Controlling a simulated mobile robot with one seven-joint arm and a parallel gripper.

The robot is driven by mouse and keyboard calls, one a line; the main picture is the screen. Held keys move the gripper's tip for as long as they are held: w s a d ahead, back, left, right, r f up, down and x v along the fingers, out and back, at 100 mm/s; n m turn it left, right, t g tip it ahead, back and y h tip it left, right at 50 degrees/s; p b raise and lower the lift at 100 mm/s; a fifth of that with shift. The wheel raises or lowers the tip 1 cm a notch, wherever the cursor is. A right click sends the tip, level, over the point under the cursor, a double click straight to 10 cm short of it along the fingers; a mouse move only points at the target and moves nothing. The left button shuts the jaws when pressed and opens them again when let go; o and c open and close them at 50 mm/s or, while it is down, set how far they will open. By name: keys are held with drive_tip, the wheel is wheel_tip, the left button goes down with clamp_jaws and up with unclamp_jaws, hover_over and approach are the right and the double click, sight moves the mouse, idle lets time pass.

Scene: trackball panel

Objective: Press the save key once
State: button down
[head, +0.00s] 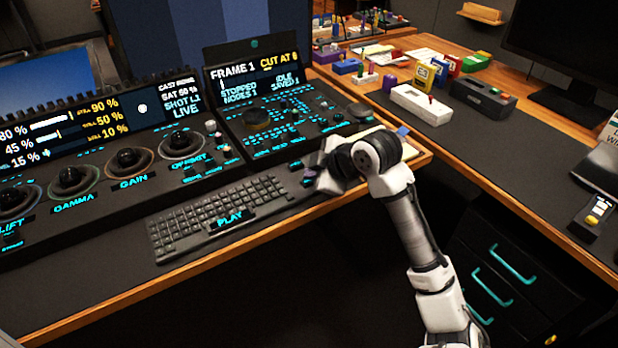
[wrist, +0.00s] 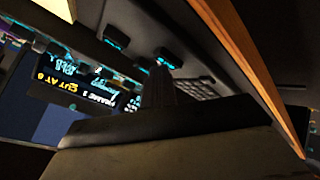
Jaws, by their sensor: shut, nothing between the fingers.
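The right-hand trackball panel (head: 265,118) stands at the back of the desk, with cyan-marked keys along its front edge. I cannot read which one is the save key. Its display (head: 258,76) reads FRAME 1, CUT AT 8, STOPPED, NODES 1, IDLE, SAVED 1. My gripper (head: 316,178) is low over the desk, right of the keyboard and in front of this panel. In the wrist view my shut, empty fingers (wrist: 158,88) point toward a dark key block (wrist: 168,58) with a cyan label. A second block (wrist: 117,37) is beside it. Contact cannot be told.
A keyboard (head: 215,215) with a PLAY label lies left of my gripper. The grading panel (head: 100,160) with several trackballs fills the left. A white box (head: 420,103) and small coloured items sit on the right desk. The wooden desk edge (head: 290,222) runs in front.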

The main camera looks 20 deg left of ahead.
drive_tip(key=shift+r+p, duration=0.65)
drive_tip(key=shift+r, duration=0.25)
wheel_tip(320, 180, up, 5)
drive_tip(key=p, duration=0.4)
idle(0.6)
